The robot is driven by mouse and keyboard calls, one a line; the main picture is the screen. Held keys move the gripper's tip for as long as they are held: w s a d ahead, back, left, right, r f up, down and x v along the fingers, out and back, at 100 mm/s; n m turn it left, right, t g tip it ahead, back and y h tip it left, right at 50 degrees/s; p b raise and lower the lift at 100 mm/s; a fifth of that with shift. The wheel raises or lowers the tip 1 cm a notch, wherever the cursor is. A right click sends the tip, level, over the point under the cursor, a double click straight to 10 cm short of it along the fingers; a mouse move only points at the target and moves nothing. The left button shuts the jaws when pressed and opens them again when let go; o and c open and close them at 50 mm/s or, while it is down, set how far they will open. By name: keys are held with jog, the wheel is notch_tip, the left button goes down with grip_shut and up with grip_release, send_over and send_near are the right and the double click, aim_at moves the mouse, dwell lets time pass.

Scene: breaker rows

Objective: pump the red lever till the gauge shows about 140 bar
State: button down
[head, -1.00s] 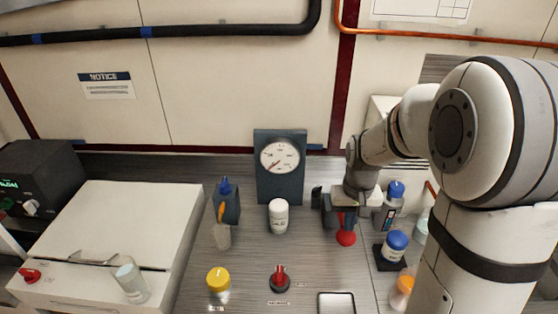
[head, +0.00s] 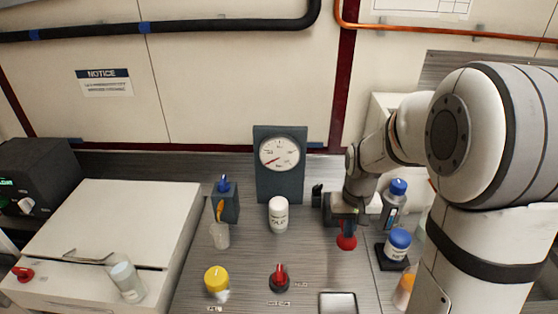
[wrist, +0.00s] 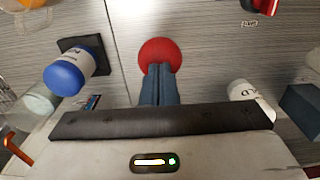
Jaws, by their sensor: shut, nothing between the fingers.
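The red lever's round end (head: 346,242) is below my gripper (head: 347,232) in the head view. In the wrist view the red end (wrist: 160,53) lies right at the tips of my shut gripper (wrist: 160,70). The fingers overlap its edge and seem to touch it; nothing is between them. The lever's shaft is hidden. The gauge (head: 279,153) stands upright on a dark panel left of my gripper. Its red needle points to the lower left of the dial; the numbers are too small to read.
A white bottle (head: 278,214) stands before the gauge. A black-based red knob (head: 279,277) and a metal tray (head: 338,304) are nearer. Blue-capped bottles (head: 397,244) stand right of my gripper. A yellow-capped jar (head: 217,280) is at the left front.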

aim_at(346, 240)
jog(key=shift+f+b, duration=1.8)
jog(key=shift+f, duration=0.65)
jog(key=shift+r+p, duration=3.2)
jog(key=shift+r, duration=1.1)
jog(key=shift+f, duration=0.15)
jog(key=shift+f+b, duration=3.35)
jog(key=shift+f, duration=0.8)
jog(key=shift+r+p, duration=3.15)
jog(key=shift+r, duration=1.15)
jog(key=shift+f, duration=0.1)
